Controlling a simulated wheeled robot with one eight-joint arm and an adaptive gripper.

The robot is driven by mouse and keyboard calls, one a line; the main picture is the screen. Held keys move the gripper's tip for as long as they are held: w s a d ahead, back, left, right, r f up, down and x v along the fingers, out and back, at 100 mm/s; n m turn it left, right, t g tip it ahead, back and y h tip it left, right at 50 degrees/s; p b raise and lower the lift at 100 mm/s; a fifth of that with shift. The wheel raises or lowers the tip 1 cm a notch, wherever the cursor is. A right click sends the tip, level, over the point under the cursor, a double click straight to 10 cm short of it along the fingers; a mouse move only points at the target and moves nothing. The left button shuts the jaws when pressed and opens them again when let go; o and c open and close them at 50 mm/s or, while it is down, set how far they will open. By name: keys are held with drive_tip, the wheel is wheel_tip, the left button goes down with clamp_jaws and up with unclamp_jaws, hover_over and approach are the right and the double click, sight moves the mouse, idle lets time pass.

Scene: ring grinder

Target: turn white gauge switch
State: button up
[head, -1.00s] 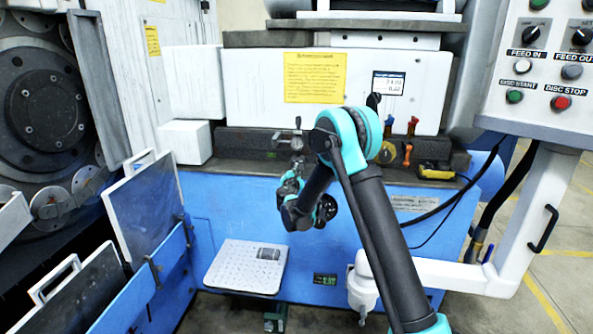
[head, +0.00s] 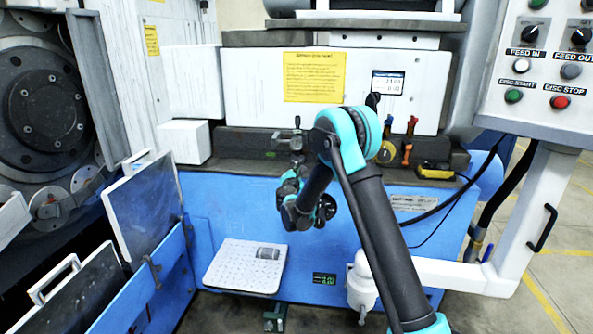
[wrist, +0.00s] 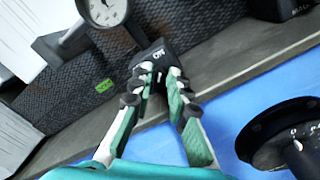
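The round dial gauge (wrist: 103,8) with a white face is at the top of the wrist view, partly cut off. A black switch piece (wrist: 150,54) with a white "ON" mark, upside down here, sits below and right of it. My gripper (wrist: 162,76) has its two fingertips close together at the lower end of this piece, one on each side. Whether they press on it is not clear. In the head view, my gripper (head: 292,180) is small and partly hidden by my arm, in front of the machine's blue front (head: 230,200).
A dark ledge (wrist: 225,65) runs behind the switch piece. A black round knob (wrist: 285,140) is at the lower right of the wrist view. In the head view, a perforated white tray (head: 235,278) lies below, and a button panel (head: 545,65) is at the upper right.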

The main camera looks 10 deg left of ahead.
drive_tip(key=s, duration=1.2)
drive_tip(key=shift+a, duration=0.2)
drive_tip(key=s+d+m+g+h, duration=0.25)
drive_tip(key=d+m, duration=0.35)
drive_tip(key=d, duration=0.5)
drive_tip(key=s+d+m+g+h, duration=0.25)
drive_tip(key=s+d+m, duration=0.2)
drive_tip(key=d, duration=0.65)
drive_tip(key=s+d+f+m+g+y, duration=0.1)
drive_tip(key=s+d+f+m+g, duration=0.2)
drive_tip(key=s+d+m+g, duration=0.55)
drive_tip(key=s+f+m+y, duration=0.2)
drive_tip(key=s+f+m, duration=0.1)
drive_tip(key=s, duration=0.9)
drive_tip(key=s+d+f+m+y, duration=0.1)
drive_tip(key=s+f+m+y, duration=0.1)
drive_tip(key=s, duration=0.9)
drive_tip(key=shift+s+d+f+m+y, duration=0.15)
drive_tip(key=shift+s+f+m+y, duration=0.2)
drive_tip(key=shift+f+m, duration=0.65)
